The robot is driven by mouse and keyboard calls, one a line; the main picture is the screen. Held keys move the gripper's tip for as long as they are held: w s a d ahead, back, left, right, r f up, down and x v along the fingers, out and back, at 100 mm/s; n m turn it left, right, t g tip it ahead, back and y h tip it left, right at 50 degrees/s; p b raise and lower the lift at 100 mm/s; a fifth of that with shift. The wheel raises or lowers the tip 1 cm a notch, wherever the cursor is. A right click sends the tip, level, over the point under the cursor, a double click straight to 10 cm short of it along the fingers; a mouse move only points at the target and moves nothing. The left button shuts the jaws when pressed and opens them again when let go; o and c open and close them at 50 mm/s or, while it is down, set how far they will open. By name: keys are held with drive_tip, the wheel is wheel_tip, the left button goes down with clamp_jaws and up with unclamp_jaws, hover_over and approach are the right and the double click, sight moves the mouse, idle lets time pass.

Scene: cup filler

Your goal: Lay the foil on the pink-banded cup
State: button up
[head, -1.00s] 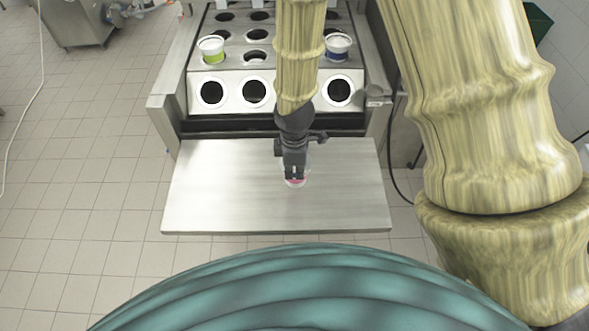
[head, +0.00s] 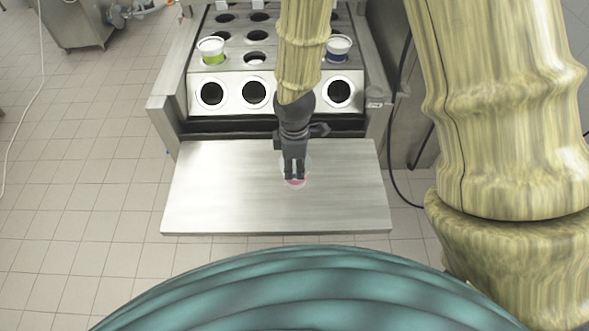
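A small pale round thing with pink on it (head: 295,183) shows at my gripper's tip, over the right-middle part of the steel table. It looks like the pink-banded cup, mostly hidden by my gripper. My gripper (head: 294,174) points down right at it, its fingers overlapping it in the head view. I cannot tell whether the fingers touch or hold it, or how far they are apart. I cannot make out the foil as a separate thing; a pale rim around the fingers is too small to tell.
The steel table (head: 225,190) is otherwise bare. Behind it stands the filler's plate with round holes (head: 240,35). A green-banded cup (head: 213,56) sits at its left and a blue-purple-banded cup (head: 338,53) at its right.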

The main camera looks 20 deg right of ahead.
wheel_tip(320, 180, up, 9)
drive_tip(key=shift+f, duration=0.15)
idle(0.4)
idle(0.5)
